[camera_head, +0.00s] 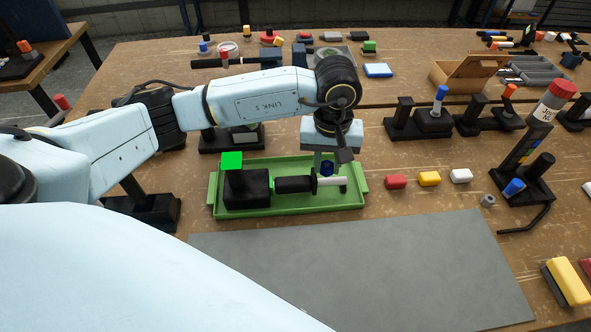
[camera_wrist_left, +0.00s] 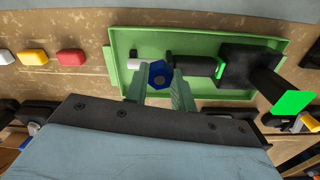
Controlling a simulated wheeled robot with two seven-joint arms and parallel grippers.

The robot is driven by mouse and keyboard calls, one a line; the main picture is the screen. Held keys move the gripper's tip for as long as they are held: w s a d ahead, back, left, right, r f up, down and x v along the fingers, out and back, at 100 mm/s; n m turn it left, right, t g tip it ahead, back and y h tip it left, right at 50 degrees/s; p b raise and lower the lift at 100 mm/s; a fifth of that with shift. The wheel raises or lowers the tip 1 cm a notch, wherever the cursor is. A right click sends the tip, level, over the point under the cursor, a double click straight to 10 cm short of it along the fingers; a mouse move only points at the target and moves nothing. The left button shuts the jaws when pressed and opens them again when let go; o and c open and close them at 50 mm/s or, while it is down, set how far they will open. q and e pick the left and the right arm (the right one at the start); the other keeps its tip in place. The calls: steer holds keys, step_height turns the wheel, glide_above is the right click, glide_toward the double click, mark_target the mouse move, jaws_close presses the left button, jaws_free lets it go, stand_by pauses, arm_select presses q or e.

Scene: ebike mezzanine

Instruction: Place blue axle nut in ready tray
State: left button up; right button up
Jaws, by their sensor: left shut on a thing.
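The blue axle nut (camera_head: 327,168) is held between the fingertips of my left gripper (camera_head: 329,164), over the right part of the green tray (camera_head: 290,212). I cannot tell whether the nut touches the tray floor. My right gripper is not in view.
In the tray, a black block (camera_head: 246,190) with a bright green top and a black-handled tool (camera_head: 294,185) with a white end lie beside the nut. Red (camera_head: 396,181), yellow (camera_head: 429,178) and white (camera_head: 461,176) pieces lie right of the tray. A grey mat (camera_head: 360,270) is clear in front.

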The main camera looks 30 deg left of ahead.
arm_select(q)
steer(key=shift+s+d+f+n+p, duration=0.1)
steer(key=shift+d+f+n+p, duration=0.15)
steer(key=shift+n, duration=0.25)
steer(key=shift+d+f+n+p, duration=0.2)
steer(key=shift+n+p, duration=0.15)
steer(key=shift+n, duration=0.15)
glide_above(326, 203)
step_height(326, 203, down, 6)
steer(key=shift+r, duration=0.1)
steer(key=shift+f+p, duration=0.4)
steer(key=shift+f, duration=1.85)
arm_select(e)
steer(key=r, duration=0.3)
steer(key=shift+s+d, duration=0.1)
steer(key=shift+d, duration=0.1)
arm_select(q)
steer(key=shift+f, duration=0.1)
steer(key=o, duration=1)
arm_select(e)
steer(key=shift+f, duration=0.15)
